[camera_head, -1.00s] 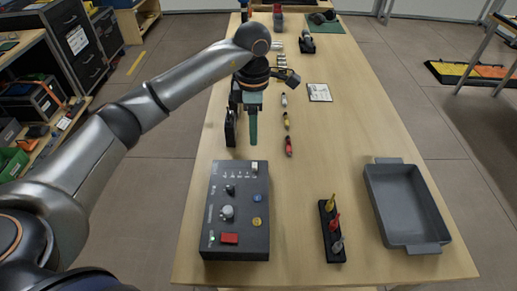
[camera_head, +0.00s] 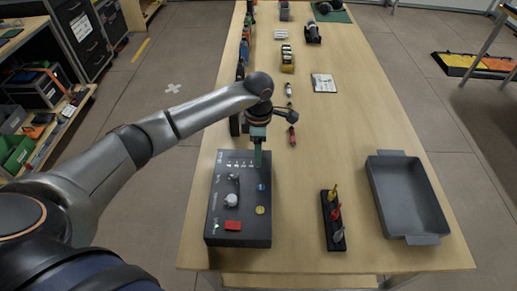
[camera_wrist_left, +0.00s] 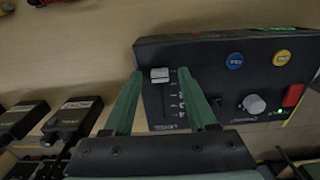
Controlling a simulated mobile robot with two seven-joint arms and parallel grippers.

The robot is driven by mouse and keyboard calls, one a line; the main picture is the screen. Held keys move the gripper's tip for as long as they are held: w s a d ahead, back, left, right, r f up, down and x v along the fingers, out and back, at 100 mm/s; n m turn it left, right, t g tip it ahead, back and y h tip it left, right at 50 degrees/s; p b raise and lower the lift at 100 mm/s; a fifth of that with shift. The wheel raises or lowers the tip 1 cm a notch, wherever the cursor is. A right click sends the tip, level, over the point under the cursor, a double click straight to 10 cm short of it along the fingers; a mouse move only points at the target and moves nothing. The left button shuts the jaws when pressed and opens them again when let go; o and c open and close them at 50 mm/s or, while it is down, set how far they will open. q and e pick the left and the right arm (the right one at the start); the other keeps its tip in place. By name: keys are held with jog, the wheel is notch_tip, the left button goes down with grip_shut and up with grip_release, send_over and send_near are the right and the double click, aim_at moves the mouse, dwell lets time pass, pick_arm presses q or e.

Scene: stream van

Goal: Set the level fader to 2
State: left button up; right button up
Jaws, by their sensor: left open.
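The dark control box (camera_head: 240,205) sits on the near left part of the table. In the left wrist view its level fader has a pale cap (camera_wrist_left: 160,74) at the end of the slot away from the printed name, beside a column of small numerals. The top numeral is too small to read surely; 3 and 4 seem to lie further down. My left gripper (camera_head: 258,161) points down over the box's far right corner. Its green fingers are open, one on each side of the cap, with a gap showing. In the head view the cap is hidden by the gripper.
The box also carries a grey knob (camera_wrist_left: 254,104), a red button (camera_wrist_left: 293,95), a blue button (camera_wrist_left: 235,61) and a yellow button (camera_wrist_left: 282,57). A black holder (camera_head: 334,235) and an empty grey tray (camera_head: 441,237) stand to the right. Dark units (camera_wrist_left: 73,116) lie beside the box.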

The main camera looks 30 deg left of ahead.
pick_arm(q)
jog(key=shift+c, duration=0.3)
grip_shut()
dwell(1.0)
